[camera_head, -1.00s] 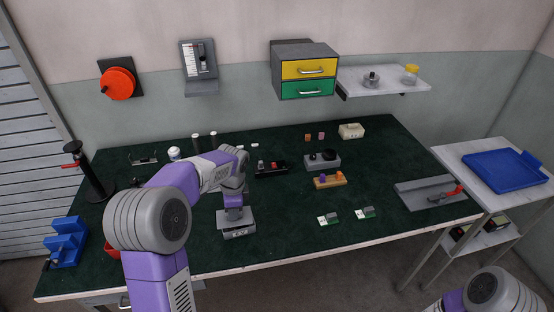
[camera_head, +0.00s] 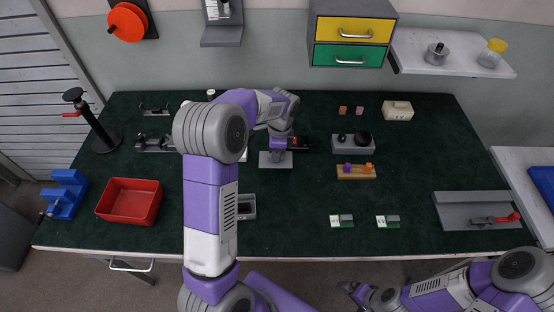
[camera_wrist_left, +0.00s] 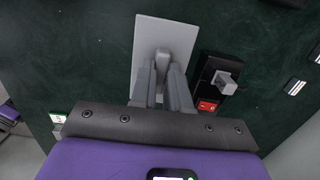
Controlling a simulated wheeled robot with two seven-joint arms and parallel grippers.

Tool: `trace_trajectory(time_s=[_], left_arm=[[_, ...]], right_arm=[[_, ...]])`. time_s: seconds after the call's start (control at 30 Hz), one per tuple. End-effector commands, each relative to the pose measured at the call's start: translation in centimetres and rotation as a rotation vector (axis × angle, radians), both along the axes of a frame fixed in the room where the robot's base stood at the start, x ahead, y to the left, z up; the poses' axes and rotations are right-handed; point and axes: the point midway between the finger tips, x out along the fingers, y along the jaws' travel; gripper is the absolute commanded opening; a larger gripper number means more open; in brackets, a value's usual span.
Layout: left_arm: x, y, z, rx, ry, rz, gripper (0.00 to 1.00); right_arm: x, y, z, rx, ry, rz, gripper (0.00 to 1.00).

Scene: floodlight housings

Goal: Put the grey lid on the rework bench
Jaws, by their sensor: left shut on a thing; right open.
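The grey lid (camera_head: 270,163) is a flat plate with a small raised grip in its middle. My left gripper (camera_head: 279,143) is shut on that grip. In the left wrist view the fingers (camera_wrist_left: 161,85) pinch the grip, and the plate (camera_wrist_left: 178,38) spreads out beyond them over the dark green bench top. I cannot tell how high it is above the surface. An open grey housing (camera_head: 247,207) with a dark inside stands nearer, partly behind my left arm. My right gripper (camera_head: 352,290) is open and empty at the front edge. Neither bench is labelled as the rework bench.
A black device with a red switch (camera_wrist_left: 208,105) lies close beside the lid. A white side table (camera_head: 530,158) with a blue tray (camera_head: 545,182) is at the right. A red bin (camera_head: 130,203) stands at the left.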

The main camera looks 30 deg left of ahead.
Motion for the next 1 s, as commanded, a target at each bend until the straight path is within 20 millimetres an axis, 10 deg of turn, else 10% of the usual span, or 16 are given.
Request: trace_trajectory(time_s=[0.23,0.67,0.83,1.0], left_arm=[[-0.1,0.0,-4.0,0.000,0.004,0.000,0.00],[0.0,0.0,-4.7,0.000,0.001,0.000,0.00],[0.0,0.0,-4.7,0.000,0.001,0.000,0.37],[0.0,0.0,-4.6,-0.001,0.001,0.000,0.41]], right_arm=[[0.0,0.0,-0.9,0.000,-0.001,0.000,1.00],[0.1,0.0,-1.1,0.000,-0.001,0.000,1.00],[0.1,0.0,-1.1,0.000,-0.001,0.000,1.00],[0.1,0.0,-1.1,0.000,-0.001,0.000,1.00]])
